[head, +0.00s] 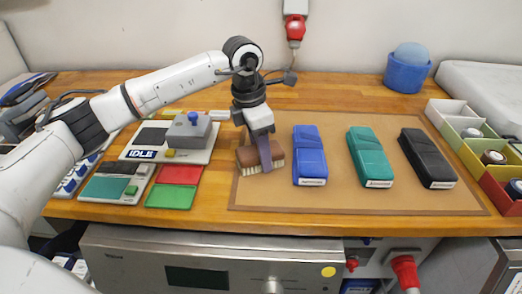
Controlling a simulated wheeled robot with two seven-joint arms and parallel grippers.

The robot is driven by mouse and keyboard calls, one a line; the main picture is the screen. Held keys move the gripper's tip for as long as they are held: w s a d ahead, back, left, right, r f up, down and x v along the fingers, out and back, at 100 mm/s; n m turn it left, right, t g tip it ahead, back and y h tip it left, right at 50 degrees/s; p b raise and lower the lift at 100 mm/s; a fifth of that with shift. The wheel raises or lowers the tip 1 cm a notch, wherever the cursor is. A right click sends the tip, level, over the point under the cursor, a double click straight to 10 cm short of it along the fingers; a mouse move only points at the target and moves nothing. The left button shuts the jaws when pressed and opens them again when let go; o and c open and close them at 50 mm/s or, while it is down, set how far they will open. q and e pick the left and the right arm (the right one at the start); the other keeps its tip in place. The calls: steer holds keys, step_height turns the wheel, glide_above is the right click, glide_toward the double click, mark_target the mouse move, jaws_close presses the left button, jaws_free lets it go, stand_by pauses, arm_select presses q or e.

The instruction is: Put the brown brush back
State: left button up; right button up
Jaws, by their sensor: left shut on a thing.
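The brown brush (245,157) has a brown body and pale bristles facing down. It is at the left end of a brown mat (330,204) on the wooden table. My left gripper (263,152) points down over the brush and is shut on it. The gripper hides part of the brush's middle. I cannot tell whether the bristles touch the mat or sit just above it. My right gripper is not in view.
A blue (309,155), a teal (370,157) and a black (428,158) block-like item lie to the right on the mat. A device with a blue knob (193,120) and red and green pads (171,195) stand left. Coloured bins (478,157) line the right edge.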

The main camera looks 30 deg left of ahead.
mark_target(254, 150)
arm_select(q)
steer(key=shift+f, duration=0.15)
steer(key=o, duration=1.3)
steer(key=shift+o, duration=0.2)
step_height(254, 150, up, 12)
steer(key=s+a+b, duration=0.1)
steer(key=shift+s, duration=0.15)
steer(key=shift+a, duration=0.1)
